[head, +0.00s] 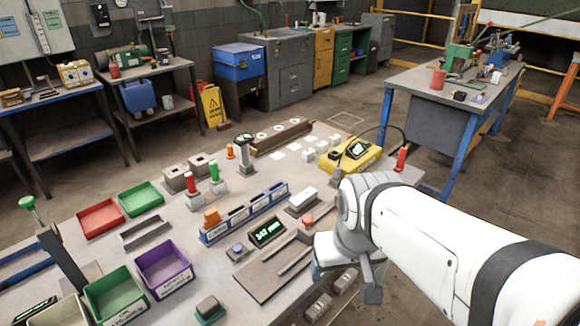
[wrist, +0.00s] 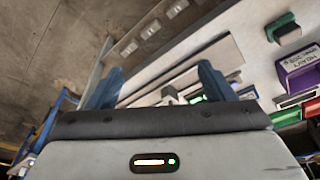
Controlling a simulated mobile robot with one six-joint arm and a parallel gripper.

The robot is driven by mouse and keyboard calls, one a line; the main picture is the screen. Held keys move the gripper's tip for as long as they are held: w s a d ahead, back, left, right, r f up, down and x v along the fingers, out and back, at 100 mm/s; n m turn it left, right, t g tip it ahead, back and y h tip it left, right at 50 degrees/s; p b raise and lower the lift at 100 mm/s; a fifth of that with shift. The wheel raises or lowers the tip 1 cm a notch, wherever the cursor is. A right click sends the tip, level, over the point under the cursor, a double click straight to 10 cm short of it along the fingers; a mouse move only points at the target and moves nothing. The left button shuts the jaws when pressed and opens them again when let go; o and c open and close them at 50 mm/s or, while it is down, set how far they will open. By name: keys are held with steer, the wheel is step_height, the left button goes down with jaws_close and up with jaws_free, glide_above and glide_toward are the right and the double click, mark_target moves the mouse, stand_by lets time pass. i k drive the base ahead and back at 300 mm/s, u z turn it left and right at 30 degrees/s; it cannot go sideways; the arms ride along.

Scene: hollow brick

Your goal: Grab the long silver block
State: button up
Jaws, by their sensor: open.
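My gripper (wrist: 160,84) is open, with its two blue fingers apart and nothing held between them. In the head view, long narrow silver-grey bars (head: 294,262) lie side by side on a flat brownish board (head: 262,289) near the table's front edge, left of my gripper. In the wrist view, long flat strips (wrist: 190,70) run diagonally beyond and between my fingertips. I cannot tell which strip is the long silver block, nor whether a finger touches anything. My arm hides part of the table in the head view.
Grey switch-like boxes (head: 318,307) sit along the front edge. A small display (head: 267,232), a blue divided rack (head: 245,213) and a purple bin (head: 164,267) stand behind and left. A yellow device (head: 350,158) is at the back right.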

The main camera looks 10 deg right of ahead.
mark_target(302, 201)
steer(key=u, duration=2.4)
steer(key=k, duration=1.15)
steer(key=z, duration=2.1)
steer(key=i, duration=1)
steer(key=z, duration=0.1)
